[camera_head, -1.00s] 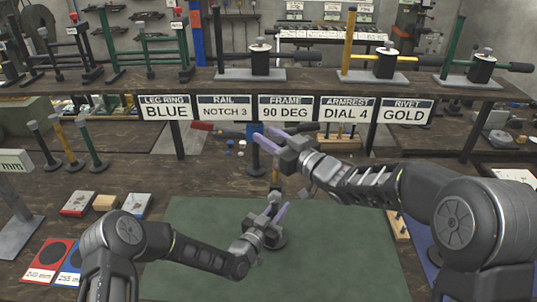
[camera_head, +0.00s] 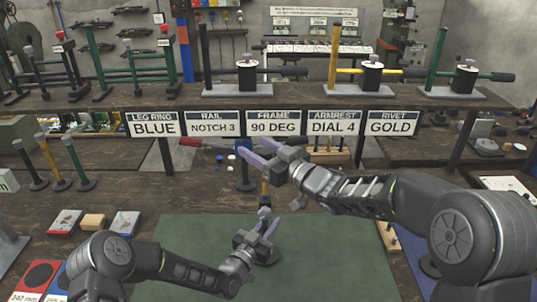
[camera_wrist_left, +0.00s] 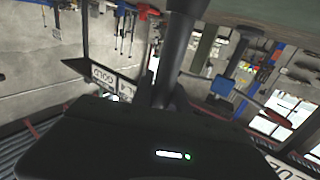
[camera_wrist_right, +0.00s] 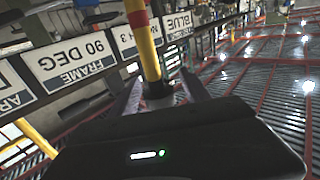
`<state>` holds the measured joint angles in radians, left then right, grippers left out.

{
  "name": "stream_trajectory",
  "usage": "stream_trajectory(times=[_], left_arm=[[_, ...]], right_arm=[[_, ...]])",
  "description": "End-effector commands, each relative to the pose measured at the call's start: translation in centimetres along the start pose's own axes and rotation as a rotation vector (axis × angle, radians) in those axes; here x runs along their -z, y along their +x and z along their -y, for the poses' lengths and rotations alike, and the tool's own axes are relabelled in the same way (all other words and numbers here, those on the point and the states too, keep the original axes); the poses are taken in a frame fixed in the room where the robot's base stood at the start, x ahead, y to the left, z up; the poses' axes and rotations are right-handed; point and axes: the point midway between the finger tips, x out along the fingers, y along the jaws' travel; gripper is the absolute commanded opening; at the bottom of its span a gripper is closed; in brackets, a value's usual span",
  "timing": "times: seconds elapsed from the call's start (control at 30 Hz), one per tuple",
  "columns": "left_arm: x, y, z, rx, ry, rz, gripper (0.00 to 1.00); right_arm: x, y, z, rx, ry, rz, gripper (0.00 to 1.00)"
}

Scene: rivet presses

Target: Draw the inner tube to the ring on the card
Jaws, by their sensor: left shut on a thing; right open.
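The card reading "LEG RING BLUE" (camera_head: 155,124) hangs at the left of the row of signs. A slim inner tube (camera_head: 264,188) stands upright over the green mat; it shows yellow with a red band in the right wrist view (camera_wrist_right: 148,48). My left gripper (camera_head: 268,228) is shut on the dark outer tube (camera_wrist_left: 180,40), low above its round base (camera_head: 268,256). My right gripper (camera_head: 256,158) is open, with its fingers on either side of the inner tube's upper part. No blue ring can be made out on the tube; the right gripper hides its top.
The green mat (camera_head: 185,235) is mostly clear. Several posts on round bases (camera_head: 55,165) stand at the left, near small boxes (camera_head: 125,223) and ring cards (camera_head: 40,275). A shelf (camera_head: 100,108) with rivet presses (camera_head: 247,78) runs behind the signs. A red-handled tool (camera_head: 195,143) lies behind the mat.

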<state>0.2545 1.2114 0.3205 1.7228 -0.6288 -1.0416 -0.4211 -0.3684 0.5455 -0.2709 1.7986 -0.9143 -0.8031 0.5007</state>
Motion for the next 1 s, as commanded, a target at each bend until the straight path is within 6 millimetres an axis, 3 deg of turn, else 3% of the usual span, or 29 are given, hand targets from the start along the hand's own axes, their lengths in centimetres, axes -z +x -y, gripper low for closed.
stream_trajectory(times=[0.17,0.6,0.77,1.0], left_arm=[[0.2,0.1,0.0,0.000,0.001,-0.004,0.00],[0.2,0.1,0.0,0.000,0.001,-0.004,0.00],[0.2,0.1,0.0,0.000,0.001,-0.004,0.00],[0.2,0.1,0.0,0.000,0.001,-0.004,0.00]], right_arm=[[0.1,-1.9,-0.1,-0.002,0.001,-0.001,0.55],[0.1,-10.3,-0.1,-0.003,0.000,-0.002,0.55],[0.0,-11.6,-0.1,-0.001,0.000,-0.001,0.55],[0.0,-11.7,0.0,0.000,0.000,0.000,0.55]])
